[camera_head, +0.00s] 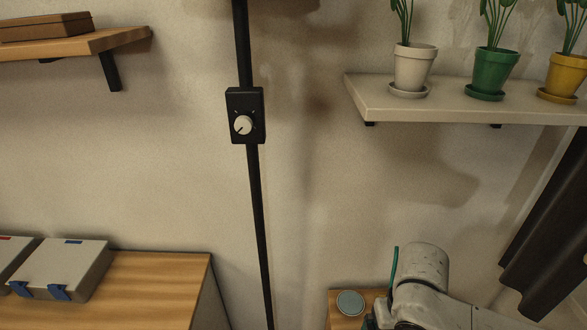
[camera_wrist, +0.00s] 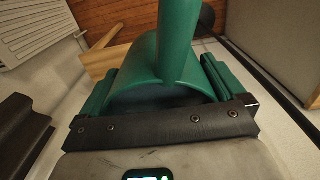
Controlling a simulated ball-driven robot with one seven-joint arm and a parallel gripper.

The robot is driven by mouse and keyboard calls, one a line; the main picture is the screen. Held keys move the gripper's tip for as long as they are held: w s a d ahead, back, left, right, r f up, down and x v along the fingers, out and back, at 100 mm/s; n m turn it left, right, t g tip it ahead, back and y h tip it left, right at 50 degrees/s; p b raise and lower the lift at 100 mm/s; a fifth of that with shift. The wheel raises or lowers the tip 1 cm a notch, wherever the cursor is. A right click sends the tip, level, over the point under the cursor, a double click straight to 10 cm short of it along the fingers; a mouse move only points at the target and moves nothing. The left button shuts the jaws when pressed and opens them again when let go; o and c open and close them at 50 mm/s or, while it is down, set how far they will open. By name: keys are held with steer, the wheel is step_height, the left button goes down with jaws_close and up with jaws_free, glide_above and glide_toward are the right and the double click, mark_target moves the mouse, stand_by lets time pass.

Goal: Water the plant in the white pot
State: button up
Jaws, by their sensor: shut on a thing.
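The white pot (camera_head: 414,67) stands on its saucer at the left end of the wall shelf (camera_head: 455,110), upper right in the head view. Green stems (camera_head: 403,20) rise from it; the plant's top is cut off. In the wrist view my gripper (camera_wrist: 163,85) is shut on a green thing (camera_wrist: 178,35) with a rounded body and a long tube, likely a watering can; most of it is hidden. In the head view my arm is at the lower right, below the shelf and apart from the pot. A thin green edge (camera_head: 394,265) shows beside it.
A green pot (camera_head: 492,67) and a yellow pot (camera_head: 563,75) share the shelf. A black pole with a dial box (camera_head: 245,115) stands left of it. Dark curtain-like folds (camera_head: 545,240) hang at right. A teal disc (camera_head: 350,302) lies on a wooden top. Grey boxes (camera_head: 65,265) sit lower left.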

steer(key=shift+f+b, duration=1.75)
steer(key=shift+f, duration=0.3)
